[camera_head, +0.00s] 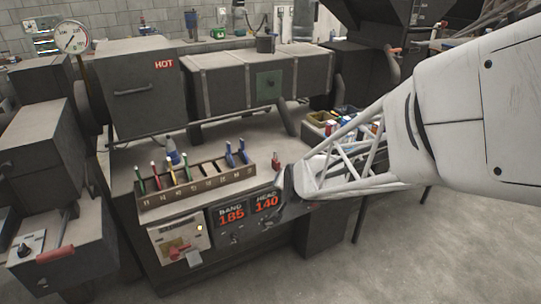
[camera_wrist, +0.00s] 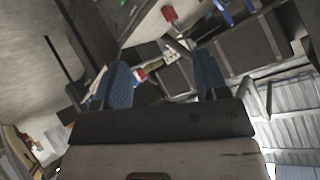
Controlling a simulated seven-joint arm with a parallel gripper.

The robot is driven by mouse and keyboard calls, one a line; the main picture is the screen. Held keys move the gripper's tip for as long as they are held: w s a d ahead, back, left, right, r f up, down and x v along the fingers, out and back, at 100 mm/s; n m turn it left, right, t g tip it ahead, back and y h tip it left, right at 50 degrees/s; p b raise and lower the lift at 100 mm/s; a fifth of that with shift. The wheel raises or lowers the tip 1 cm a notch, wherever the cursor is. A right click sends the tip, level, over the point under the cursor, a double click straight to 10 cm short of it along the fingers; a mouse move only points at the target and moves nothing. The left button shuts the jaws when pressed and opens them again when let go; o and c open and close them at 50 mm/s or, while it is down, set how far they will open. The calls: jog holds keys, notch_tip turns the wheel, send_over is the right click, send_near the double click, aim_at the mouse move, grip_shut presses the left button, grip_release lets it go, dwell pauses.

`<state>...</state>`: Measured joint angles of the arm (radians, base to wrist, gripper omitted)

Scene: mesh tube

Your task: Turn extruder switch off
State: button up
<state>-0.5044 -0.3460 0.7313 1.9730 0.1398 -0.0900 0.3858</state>
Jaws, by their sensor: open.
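The extruder (camera_head: 235,82) is a long grey machine on a bench, with a box marked HOT at its left. On the bench front is a pale switch panel (camera_head: 165,236) with a red rotary switch (camera_head: 178,248). Its exact setting is too small to tell. To its right, a dark panel (camera_head: 242,214) reads BAND 185 and HEAD 140. My gripper (camera_head: 286,188) is at the bench's front right edge, right of these panels and apart from the red switch. In the wrist view my gripper (camera_wrist: 163,78) is open, with blue pads and nothing held between them.
A numbered rack (camera_head: 195,185) with coloured tools stands along the bench's front edge. A small red item (camera_head: 276,160) stands near my gripper. A gauge (camera_head: 71,37) rises at upper left. A grey box with a red handle (camera_head: 55,254) is at lower left. Floor is clear at lower right.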

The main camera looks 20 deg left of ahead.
jog(key=s+a+f+t+y, duration=0.1)
jog(key=s+a+f+y, duration=0.1)
jog(key=a+f, duration=0.75)
jog(key=s+a+f+t+y, duration=0.1)
jog(key=a+f+y, duration=0.1)
jog(key=a+f, duration=0.8)
jog(key=t+y, duration=0.2)
jog(key=y, duration=0.2)
send_near(176, 258)
jog(key=x, duration=0.3)
jog(key=shift+a+m, duration=0.15)
jog(key=shift+m, duration=0.25)
jog(key=shift+w, duration=0.1)
jog(key=shift+x, duration=3.9)
jog(key=c, duration=0.9)
